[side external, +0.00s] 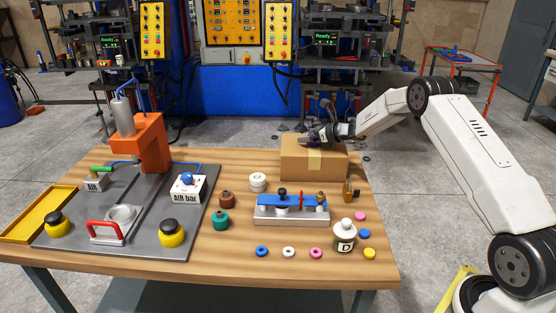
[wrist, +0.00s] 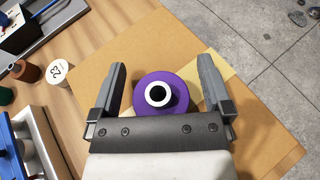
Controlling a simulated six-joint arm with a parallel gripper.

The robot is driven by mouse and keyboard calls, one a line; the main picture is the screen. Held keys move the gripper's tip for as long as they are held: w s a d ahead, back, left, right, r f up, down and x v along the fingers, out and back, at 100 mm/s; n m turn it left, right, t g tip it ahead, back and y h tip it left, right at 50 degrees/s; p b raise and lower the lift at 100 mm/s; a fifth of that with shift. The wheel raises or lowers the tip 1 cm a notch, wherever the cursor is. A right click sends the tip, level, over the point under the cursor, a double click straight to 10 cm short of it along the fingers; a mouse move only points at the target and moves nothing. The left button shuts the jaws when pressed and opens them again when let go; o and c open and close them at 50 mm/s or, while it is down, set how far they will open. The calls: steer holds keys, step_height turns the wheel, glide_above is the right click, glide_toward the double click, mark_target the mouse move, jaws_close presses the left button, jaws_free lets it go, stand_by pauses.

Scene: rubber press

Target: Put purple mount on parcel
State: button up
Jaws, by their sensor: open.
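The purple mount (wrist: 142,84) is a round purple disc with a white ring and dark centre. In the wrist view it lies over the top of the cardboard parcel (wrist: 250,120), across its tape strip. My gripper (wrist: 162,64) is open, with one finger on each side of the mount. A gap shows at the left finger; the right finger looks very close to it, and I cannot tell if they touch. In the side view my gripper (side external: 308,139) is low over the top of the parcel (side external: 300,166), and the mount is hard to make out there.
A blue-topped fixture (side external: 291,214) stands in front of the parcel, with a white round container (side external: 258,182) to its left and a bottle marked D (side external: 344,235) at its right. Small coloured rings lie along the table front. An orange press (side external: 152,140) occupies the left.

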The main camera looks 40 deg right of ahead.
steer(key=shift+v, duration=6)
steer(key=s+a+f+n+g+y, duration=0.1)
steer(key=s+a+n+g, duration=0.35)
steer(key=a+n, duration=0.4)
steer(key=s+a+f+n+g+y, duration=0.1)
steer(key=s+a+n+g, duration=0.35)
steer(key=a, duration=0.65)
steer(key=s+a+n+h, duration=0.2)
steer(key=s+a+n, duration=0.2)
steer(key=s+n, duration=0.4)
steer(key=s+a+n+g+h, duration=0.1)
steer(key=s+a+n, duration=0.3)
steer(key=s+n, duration=0.4)
steer(key=n+h, duration=0.1)
steer(key=n, duration=0.3)
steer(key=shift+s+a+f+n+g+h, duration=0.2)
steer(key=shift+s+n+g+h, duration=0.1)
steer(key=shift+s+n, duration=0.1)
